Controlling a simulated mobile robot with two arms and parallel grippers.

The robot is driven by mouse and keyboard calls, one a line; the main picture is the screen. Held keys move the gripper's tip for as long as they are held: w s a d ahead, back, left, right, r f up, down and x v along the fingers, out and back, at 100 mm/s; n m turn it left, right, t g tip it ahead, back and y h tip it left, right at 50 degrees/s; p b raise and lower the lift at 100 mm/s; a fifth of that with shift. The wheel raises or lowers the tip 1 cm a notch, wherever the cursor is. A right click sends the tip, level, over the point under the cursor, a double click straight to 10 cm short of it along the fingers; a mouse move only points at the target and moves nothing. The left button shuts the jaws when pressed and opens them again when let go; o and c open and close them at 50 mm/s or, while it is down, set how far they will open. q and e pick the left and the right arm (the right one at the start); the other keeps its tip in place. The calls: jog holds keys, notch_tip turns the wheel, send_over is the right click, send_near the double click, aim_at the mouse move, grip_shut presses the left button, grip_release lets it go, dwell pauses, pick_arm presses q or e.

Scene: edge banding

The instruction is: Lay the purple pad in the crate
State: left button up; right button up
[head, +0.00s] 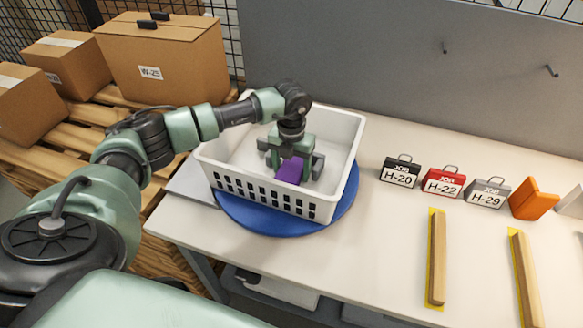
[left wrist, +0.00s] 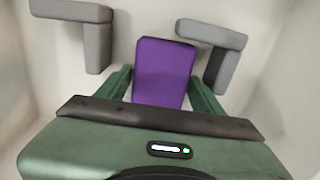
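The purple pad (head: 290,170) is inside the white crate (head: 268,192), low near its floor. My left gripper (head: 295,164) reaches down into the crate over the pad, pointing downward. In the left wrist view the pad (left wrist: 163,68) lies between the two grey fingers of the left gripper (left wrist: 155,45), with a visible gap on each side. The fingers are spread and do not touch the pad. The gripper body hides the pad's near end. My right gripper is in neither view.
The crate stands on a round blue turntable (head: 262,221) on the pale table (head: 385,240). To the right are job tags, black (head: 399,172), red (head: 441,182) and grey (head: 487,192), an orange block (head: 534,199) and two wooden strips (head: 437,258). Cardboard boxes (head: 160,60) stand on a pallet at left.

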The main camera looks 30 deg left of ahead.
aim_at(291, 168)
pick_arm(q)
jog(key=shift+r, duration=0.2)
notch_tip(291, 168, up, 12)
jog(key=b, duration=0.2)
dwell(0.3)
dwell(0.4)
